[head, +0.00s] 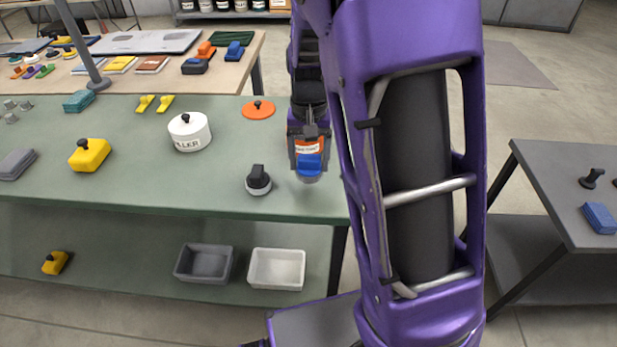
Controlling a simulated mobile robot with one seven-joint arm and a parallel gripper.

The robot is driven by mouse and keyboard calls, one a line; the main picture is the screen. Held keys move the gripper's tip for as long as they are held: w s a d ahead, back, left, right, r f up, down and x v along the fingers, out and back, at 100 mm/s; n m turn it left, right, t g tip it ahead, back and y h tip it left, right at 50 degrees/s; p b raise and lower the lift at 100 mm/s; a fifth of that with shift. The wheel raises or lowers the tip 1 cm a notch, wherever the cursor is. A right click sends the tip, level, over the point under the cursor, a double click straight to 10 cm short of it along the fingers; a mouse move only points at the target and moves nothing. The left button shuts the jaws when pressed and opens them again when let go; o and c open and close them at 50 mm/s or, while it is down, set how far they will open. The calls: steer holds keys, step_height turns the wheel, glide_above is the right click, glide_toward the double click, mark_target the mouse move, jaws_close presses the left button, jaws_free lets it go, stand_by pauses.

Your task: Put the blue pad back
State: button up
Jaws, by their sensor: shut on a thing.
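My gripper (309,156) is over the right end of the green bench, its jaws shut on a small blue thing, which I take to be the blue pad (310,165). The gripper partly hides it. A greyish part shows just below it, and I cannot tell whether it touches the bench. Another blue block (600,217) lies on the grey table at the right. More blue pieces (233,38) lie on the wooden table at the back.
The green bench (130,195) holds a white lidded pot (189,131), a yellow block (90,154), a dark-knobbed round piece (258,180) and an orange disc (258,110). Grey (203,263) and white (277,268) bins stand on its lower shelf. Floor separates it from the grey table (545,165).

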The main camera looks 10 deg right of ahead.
mark_target(309, 176)
step_height(309, 176, down, 5)
steer(key=shift+b, duration=0.4)
steer(key=o, duration=1.2)
steer(key=shift+c, duration=0.2)
step_height(309, 176, up, 12)
steer(key=shift+r+p, duration=0.1)
steer(key=shift+p, duration=0.95)
